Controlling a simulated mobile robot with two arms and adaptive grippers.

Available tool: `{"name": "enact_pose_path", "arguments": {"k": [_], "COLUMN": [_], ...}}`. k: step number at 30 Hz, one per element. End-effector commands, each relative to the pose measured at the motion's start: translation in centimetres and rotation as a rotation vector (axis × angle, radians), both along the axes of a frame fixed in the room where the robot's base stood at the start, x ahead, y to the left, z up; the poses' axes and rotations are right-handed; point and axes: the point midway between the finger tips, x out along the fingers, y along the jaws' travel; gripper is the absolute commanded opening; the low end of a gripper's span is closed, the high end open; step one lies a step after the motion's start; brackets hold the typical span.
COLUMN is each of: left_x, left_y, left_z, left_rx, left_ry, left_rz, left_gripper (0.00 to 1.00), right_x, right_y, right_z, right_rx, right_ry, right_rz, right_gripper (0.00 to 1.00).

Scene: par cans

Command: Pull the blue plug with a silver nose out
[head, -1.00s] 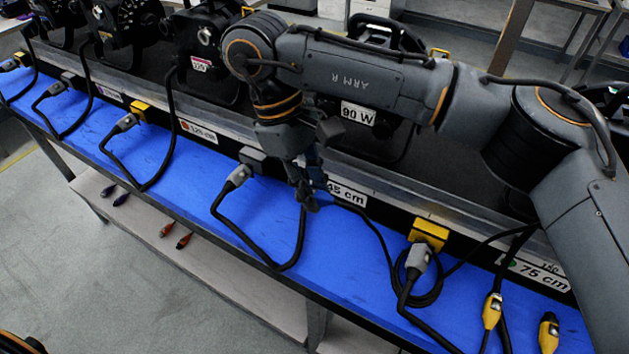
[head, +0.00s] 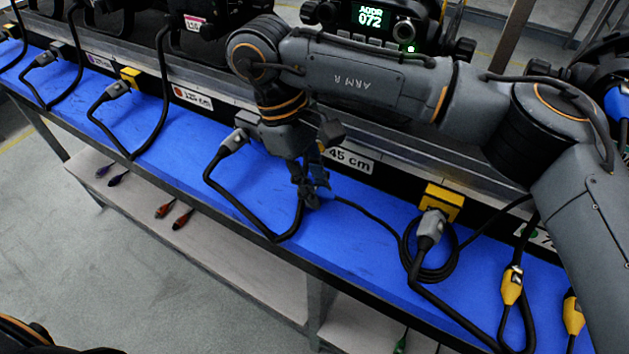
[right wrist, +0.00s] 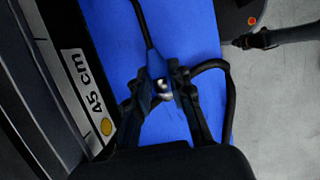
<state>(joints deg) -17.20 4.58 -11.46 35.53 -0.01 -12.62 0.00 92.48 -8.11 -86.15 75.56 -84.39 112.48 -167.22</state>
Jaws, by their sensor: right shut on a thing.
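My right gripper (head: 313,196) is shut on the blue plug (head: 323,184), low over the blue bench top (head: 270,195) and in front of the rail's 45 cm label (head: 350,161). In the right wrist view the plug (right wrist: 158,68) sits between the two fingers (right wrist: 164,82), with its silver nose (right wrist: 163,87) bare and clear of any socket. Its black cable runs away from the far end of the plug. In the head view the fingers hide part of the plug. My left gripper is not in view.
A yellow connector (head: 441,201) with a grey plug (head: 431,228) and coiled cable is to the right. Another grey plug (head: 233,142) is at the rail on the left. Yellow plugs (head: 513,285) lie at the right. A shelf (head: 215,237) runs below.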

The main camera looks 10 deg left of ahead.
Motion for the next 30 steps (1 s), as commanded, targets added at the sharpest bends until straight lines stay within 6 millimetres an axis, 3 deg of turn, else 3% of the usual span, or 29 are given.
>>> {"name": "enact_pose_path", "arguments": {"k": [4, 5, 8, 9, 20, 30], "left_x": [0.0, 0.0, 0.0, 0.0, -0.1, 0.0], "left_y": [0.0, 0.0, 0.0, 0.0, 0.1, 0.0], "left_z": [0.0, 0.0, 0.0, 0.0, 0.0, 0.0], "left_rx": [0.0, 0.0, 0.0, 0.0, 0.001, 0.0], "left_ry": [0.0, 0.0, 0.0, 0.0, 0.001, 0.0], "left_rz": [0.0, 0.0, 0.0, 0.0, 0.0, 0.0], "left_gripper": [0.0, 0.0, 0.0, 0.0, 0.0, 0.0], "right_x": [0.0, 0.0, 0.0, 0.0, 0.1, 0.7], "right_y": [0.0, 0.0, 0.0, 0.0, 0.2, 1.9], "right_z": [0.0, 0.0, 0.0, 0.0, 0.6, 5.7], "right_rx": [0.0, 0.0, 0.0, 0.0, 0.001, 0.0], "right_ry": [0.0, 0.0, 0.0, 0.0, 0.0, -0.004], "right_rz": [0.0, 0.0, 0.0, 0.0, 0.0, -0.001], "right_gripper": [0.0, 0.25, 0.46, 0.48, 0.48, 0.48]}}
